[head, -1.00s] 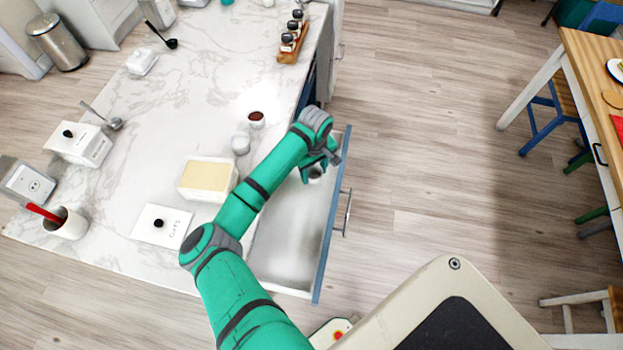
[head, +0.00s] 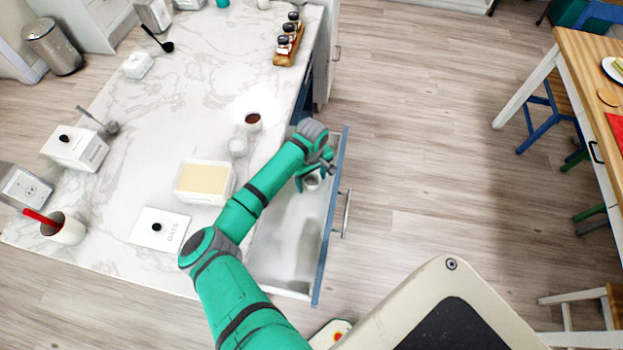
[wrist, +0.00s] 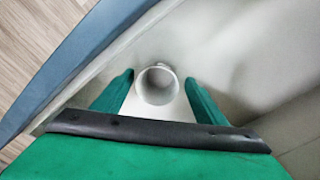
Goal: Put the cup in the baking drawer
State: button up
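The baking drawer (head: 285,245) is pulled out from the counter, with a white inside and a blue front. A small white cup (head: 312,183) is inside the drawer at its far end. In the wrist view, the cup (wrist: 158,86) shows its round opening and sits between my two green fingers, with a narrow gap on each side. My gripper (head: 314,176) points down into the drawer and is open around the cup. The wrist view also shows my gripper (wrist: 159,84). The cup's base is hidden, so its contact with the drawer floor cannot be seen clearly.
The drawer's blue front (head: 328,230) stands close to my gripper. Open floor lies to the right.

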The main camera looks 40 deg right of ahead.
aim_at(311, 179)
jog(key=shift+r, duration=0.1)
notch_tip(311, 179, up, 12)
dwell(0.5)
dwell(0.5)
